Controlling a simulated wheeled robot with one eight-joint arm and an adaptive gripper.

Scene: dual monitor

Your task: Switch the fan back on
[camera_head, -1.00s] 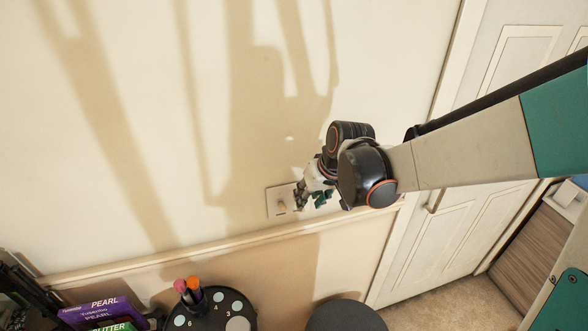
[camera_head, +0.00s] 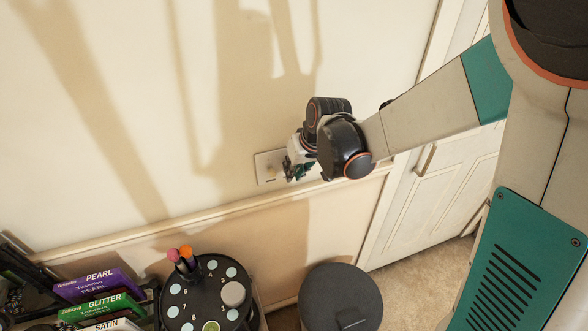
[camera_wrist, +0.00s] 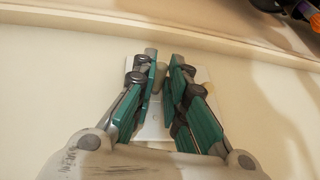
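A pale switch plate (camera_head: 264,161) is fixed to the wall, with a small tan knob (camera_head: 271,172) on its left part. My gripper (camera_head: 295,170) is in front of the plate, just right of that knob; my wrist hides the plate's right part. In the wrist view the green and grey fingers of my gripper (camera_wrist: 165,68) are partly open with a narrow gap. A tan knob (camera_wrist: 159,77) shows in the gap; contact cannot be told. The plate (camera_wrist: 150,130) lies behind the fingers. No fan is in view.
A wall rail (camera_head: 215,211) runs below the plate. Below it stand a round black numbered holder (camera_head: 205,300) with markers, a dark round lid (camera_head: 340,297) and boxes (camera_head: 95,284) at lower left. A white door (camera_head: 450,190) is at right.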

